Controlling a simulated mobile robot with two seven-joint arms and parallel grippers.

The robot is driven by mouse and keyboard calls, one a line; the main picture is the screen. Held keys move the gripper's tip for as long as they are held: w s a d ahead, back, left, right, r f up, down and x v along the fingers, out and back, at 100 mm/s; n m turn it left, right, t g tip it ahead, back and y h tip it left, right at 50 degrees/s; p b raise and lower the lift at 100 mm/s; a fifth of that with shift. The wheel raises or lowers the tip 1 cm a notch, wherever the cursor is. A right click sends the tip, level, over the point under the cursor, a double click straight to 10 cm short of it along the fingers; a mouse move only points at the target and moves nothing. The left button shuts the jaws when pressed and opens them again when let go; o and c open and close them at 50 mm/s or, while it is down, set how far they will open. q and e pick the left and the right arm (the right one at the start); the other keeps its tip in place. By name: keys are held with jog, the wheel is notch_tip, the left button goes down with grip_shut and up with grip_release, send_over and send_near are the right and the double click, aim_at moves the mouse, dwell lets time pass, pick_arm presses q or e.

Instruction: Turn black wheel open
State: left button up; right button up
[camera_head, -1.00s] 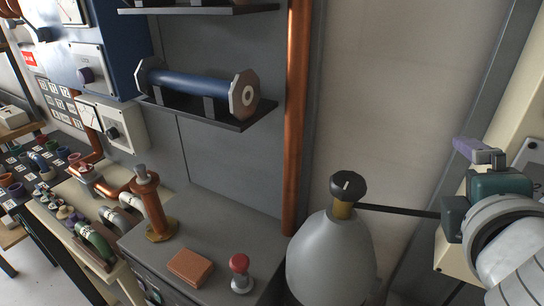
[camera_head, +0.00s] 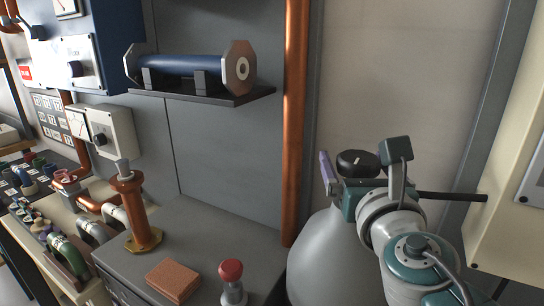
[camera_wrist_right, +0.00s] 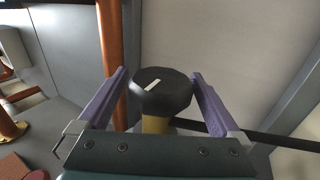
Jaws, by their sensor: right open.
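The black wheel (camera_head: 358,163) with a white mark sits on top of a grey cylinder (camera_head: 325,262). In the right wrist view the wheel (camera_wrist_right: 161,91) shows on its brass neck (camera_wrist_right: 157,124). My right gripper (camera_head: 352,170) is at the wheel, its arm coming in from the lower right. In the right wrist view its purple fingers (camera_wrist_right: 161,92) are open, one on each side of the wheel. A gap shows between the wheel and each finger. My left gripper is not in view.
A black rod (camera_head: 452,196) runs from the cylinder's neck to the right. A copper pipe (camera_head: 296,120) stands left of the cylinder. A grey cabinet top holds a red-knobbed stamp (camera_head: 232,275) and a brown block (camera_head: 172,280). A cream box (camera_head: 515,190) is at the right.

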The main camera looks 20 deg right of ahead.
jog(key=shift+x, duration=1)
jog(key=shift+c, duration=0.2)
jog(key=c, duration=1.2)
